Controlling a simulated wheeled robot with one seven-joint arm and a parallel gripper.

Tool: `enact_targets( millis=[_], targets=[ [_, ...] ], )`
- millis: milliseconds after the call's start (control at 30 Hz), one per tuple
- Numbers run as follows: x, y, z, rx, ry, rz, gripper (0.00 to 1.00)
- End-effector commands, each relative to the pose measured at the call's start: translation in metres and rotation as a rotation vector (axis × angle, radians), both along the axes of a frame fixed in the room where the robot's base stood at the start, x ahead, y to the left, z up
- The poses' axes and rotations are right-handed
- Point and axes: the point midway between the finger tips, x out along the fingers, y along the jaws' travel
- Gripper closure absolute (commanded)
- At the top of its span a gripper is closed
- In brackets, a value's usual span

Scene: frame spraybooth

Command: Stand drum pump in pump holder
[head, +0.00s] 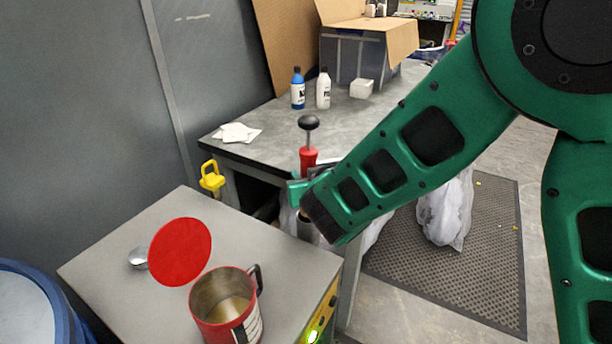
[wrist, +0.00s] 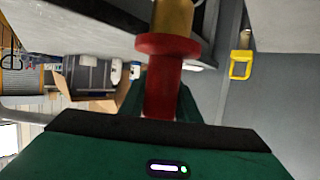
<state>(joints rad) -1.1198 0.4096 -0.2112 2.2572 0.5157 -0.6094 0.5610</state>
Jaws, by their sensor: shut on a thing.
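The drum pump (head: 309,158) has a red body, a thin rod and a black knob on top. My gripper (head: 300,188) is shut around its red body and holds it roughly upright in front of the grey table's near edge. In the wrist view the red body (wrist: 160,88) sits between my green fingers, with a brass-coloured part beyond it. The pump's lower part is mostly hidden by my arm in the head view. A yellow bracket (head: 212,178) at the table's left corner may be the pump holder; it also shows in the wrist view (wrist: 241,65), apart from the pump.
A nearer grey cabinet top (head: 110,265) holds a red mug (head: 240,328), a red disc (head: 180,252) and a metal spoon-like item (head: 139,258). The grey table (head: 270,150) carries a blue bottle (head: 298,92), a white bottle (head: 323,90) and white cloths (head: 237,132). Plastic bags hang right.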

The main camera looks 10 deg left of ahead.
Motion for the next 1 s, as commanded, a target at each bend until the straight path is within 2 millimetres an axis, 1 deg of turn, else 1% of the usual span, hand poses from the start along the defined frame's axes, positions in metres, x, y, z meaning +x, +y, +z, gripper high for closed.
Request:
enact_targets(
  millis=[67,1000],
  targets=[
    [0.001,0.0,0.002,0.004,-0.006,0.0,1.0],
    [0.001,0.001,-0.011,0.003,-0.006,0.0,1.0]
  ],
)
